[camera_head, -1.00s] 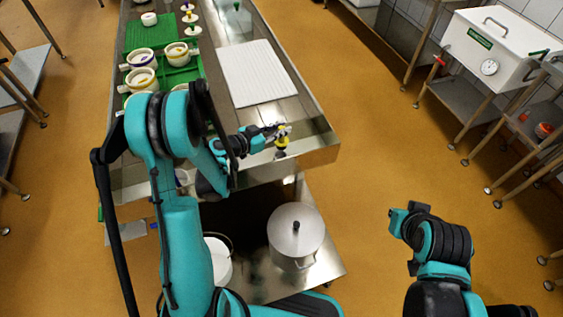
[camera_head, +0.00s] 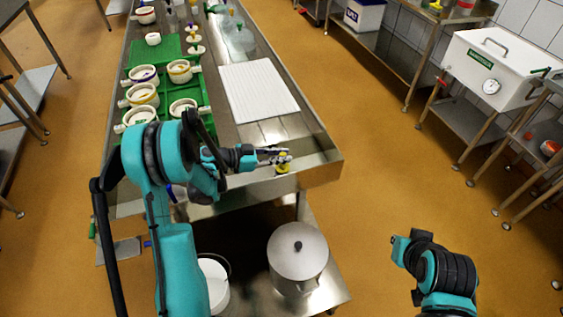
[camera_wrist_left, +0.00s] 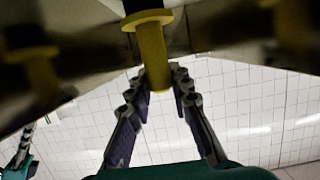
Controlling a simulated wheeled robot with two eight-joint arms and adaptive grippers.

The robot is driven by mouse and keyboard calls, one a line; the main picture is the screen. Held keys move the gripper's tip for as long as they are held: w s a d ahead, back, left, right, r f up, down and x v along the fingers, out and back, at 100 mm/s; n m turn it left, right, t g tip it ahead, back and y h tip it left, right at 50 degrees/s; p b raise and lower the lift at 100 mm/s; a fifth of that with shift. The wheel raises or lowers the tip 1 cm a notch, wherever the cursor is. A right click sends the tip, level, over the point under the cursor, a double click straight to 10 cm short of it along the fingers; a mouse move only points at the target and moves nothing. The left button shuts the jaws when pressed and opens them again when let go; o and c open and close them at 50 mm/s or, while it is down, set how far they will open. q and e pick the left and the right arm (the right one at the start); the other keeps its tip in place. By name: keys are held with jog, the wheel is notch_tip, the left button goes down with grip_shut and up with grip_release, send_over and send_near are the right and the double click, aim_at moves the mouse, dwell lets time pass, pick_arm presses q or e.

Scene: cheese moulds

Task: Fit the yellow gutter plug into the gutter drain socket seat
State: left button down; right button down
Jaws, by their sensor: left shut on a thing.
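The yellow gutter plug (camera_head: 282,169) is at the front right end of the long metal table, over its sunken gutter strip. My left gripper (camera_head: 283,156) is shut on it. In the left wrist view the plug's yellow stem (camera_wrist_left: 153,55) is between my two fingertips (camera_wrist_left: 160,82). A wider yellow flange and a black part are beyond the stem, near the dark metal. The gutter drain socket seat cannot be made out; I cannot tell whether the black part touches or enters it. My right gripper is not in view; only part of that arm shows at lower right.
A white ribbed board (camera_head: 258,92) lies on the table behind the plug. Green trays with white moulds (camera_head: 143,94) stand at left. A lidded steel pot (camera_head: 297,255) and a white bucket (camera_head: 213,285) are below the table's front end.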

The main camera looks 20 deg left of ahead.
pick_arm(q)
jog(key=shift+f, duration=0.95)
jog(key=shift+w, duration=0.1)
jog(key=c, duration=1.4)
grip_release()
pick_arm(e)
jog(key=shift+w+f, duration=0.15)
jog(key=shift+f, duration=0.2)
pick_arm(q)
jog(key=shift+r, duration=0.1)
